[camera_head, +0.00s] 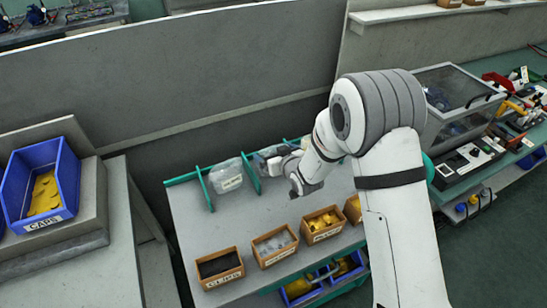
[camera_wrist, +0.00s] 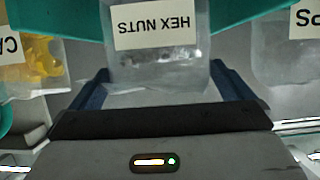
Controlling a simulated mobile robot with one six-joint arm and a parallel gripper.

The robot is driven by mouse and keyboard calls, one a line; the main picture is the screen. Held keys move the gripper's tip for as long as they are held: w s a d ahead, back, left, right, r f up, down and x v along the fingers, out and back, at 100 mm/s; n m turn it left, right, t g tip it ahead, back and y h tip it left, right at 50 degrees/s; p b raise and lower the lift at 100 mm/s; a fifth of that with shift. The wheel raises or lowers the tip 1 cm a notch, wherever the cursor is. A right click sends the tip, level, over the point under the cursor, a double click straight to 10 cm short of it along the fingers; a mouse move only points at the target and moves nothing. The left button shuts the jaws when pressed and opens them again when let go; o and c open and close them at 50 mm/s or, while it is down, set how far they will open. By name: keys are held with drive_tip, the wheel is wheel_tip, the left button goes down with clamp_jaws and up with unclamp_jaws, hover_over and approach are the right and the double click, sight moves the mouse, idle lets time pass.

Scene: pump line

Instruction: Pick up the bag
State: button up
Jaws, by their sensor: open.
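A clear plastic bag (camera_wrist: 160,70) with a white label reading HEX NUTS, upside down in the wrist view, is between the two dark fingers of my gripper (camera_wrist: 162,76). The fingers are apart, one on each side of the bag's near end, with no clear grip on it. In the head view my gripper (camera_head: 303,186) is over the back of the grey bench, beside the teal dividers. A clear labelled bag (camera_head: 227,176) lies there between dividers. Another bag (camera_head: 268,157) is partly hidden by my arm.
Teal dividers flank the bag, with a yellow-filled bag (camera_wrist: 30,65) left and another clear bag (camera_wrist: 285,50) right in the wrist view. Open parts boxes (camera_head: 220,268) line the bench front. A blue CAPS bin (camera_head: 62,200) stands at left.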

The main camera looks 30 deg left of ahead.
drive_tip(key=shift+x, duration=1.05)
drive_tip(key=shift+c, duration=0.6)
drive_tip(key=c, duration=0.5)
